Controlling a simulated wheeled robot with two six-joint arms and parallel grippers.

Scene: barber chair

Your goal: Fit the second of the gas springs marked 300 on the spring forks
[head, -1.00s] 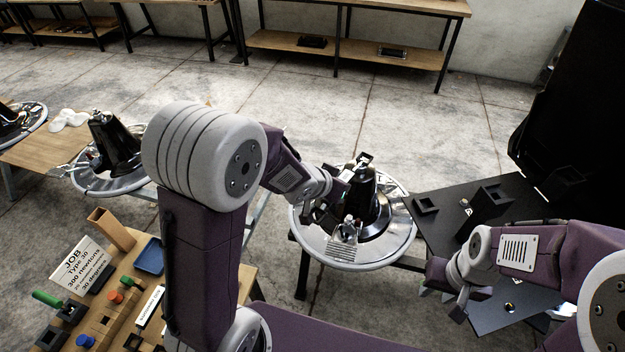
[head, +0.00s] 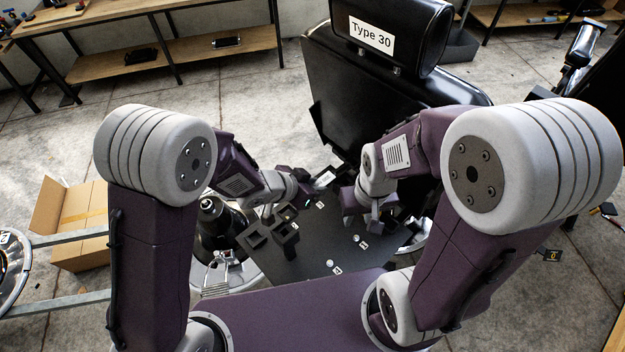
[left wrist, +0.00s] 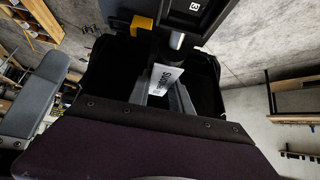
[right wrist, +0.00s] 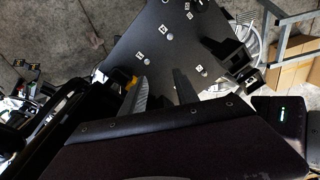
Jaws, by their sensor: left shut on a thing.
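My left gripper (head: 314,188) is over the far part of the black plate (head: 310,262). It is shut on what looks like a gas spring (head: 325,177) with a white label, and the left wrist view shows the label (left wrist: 163,82) between the fingers. The label's full print and its number are not readable. My right gripper (head: 369,218) is over the plate's right side, lower in the picture. In the right wrist view its fingers (right wrist: 160,88) are apart with nothing seen between them. I cannot make out the spring forks.
The black chair with a "Type 30" headrest (head: 372,32) stands behind the plate. Black holders (head: 255,236) stand on the plate's left side, and round studs with small numbered labels are on it. A black stand (head: 218,222) is left of the plate. A cardboard box (head: 80,225) is farther left.

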